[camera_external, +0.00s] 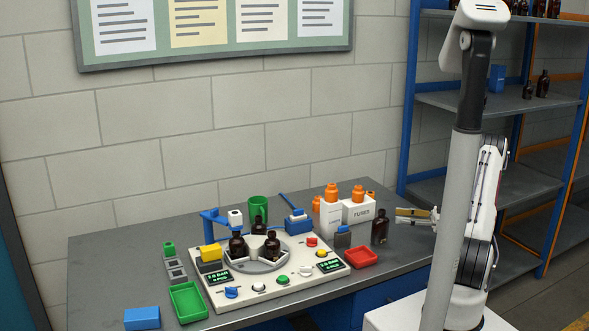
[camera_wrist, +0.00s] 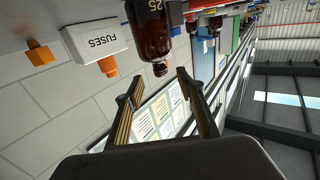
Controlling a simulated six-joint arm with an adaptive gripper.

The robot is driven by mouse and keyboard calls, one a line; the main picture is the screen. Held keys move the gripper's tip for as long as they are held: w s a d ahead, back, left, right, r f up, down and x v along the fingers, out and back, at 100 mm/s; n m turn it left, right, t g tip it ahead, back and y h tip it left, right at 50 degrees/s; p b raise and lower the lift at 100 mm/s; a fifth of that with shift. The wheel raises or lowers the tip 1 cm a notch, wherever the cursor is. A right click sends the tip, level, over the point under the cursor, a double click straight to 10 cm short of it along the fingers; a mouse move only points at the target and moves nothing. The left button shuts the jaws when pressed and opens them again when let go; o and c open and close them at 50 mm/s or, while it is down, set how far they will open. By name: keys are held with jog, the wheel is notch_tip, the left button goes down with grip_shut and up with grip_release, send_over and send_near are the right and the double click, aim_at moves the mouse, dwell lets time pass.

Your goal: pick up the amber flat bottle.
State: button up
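An amber bottle (camera_external: 380,228) with a dark cap stands upright near the right end of the grey table. I cannot tell from its outline whether it is the flat one. A large amber bottle (camera_wrist: 153,34) with a "25" mark shows at the top of the wrist view, upside down there, its cap towards my gripper. My gripper (camera_external: 398,215) is just right of the table bottle, at about its upper part, and apart from it. In the wrist view my gripper (camera_wrist: 158,85) has its two fingers spread, with nothing between them.
More dark bottles (camera_external: 237,246) stand on the white control console (camera_external: 225,293). A white FUSES box (camera_external: 358,210) with orange caps is behind the bottle, and a red tray (camera_external: 361,258) is left of it. A blue shelf rack (camera_external: 485,103) stands at the right.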

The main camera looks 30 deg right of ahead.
aim_at(382, 214)
jog(key=shift+x, duration=1.3)
jog(key=shift+w+a, duration=0.1)
jog(key=shift+w, duration=0.05)
jog(key=shift+x, duration=2.45)
grip_shut()
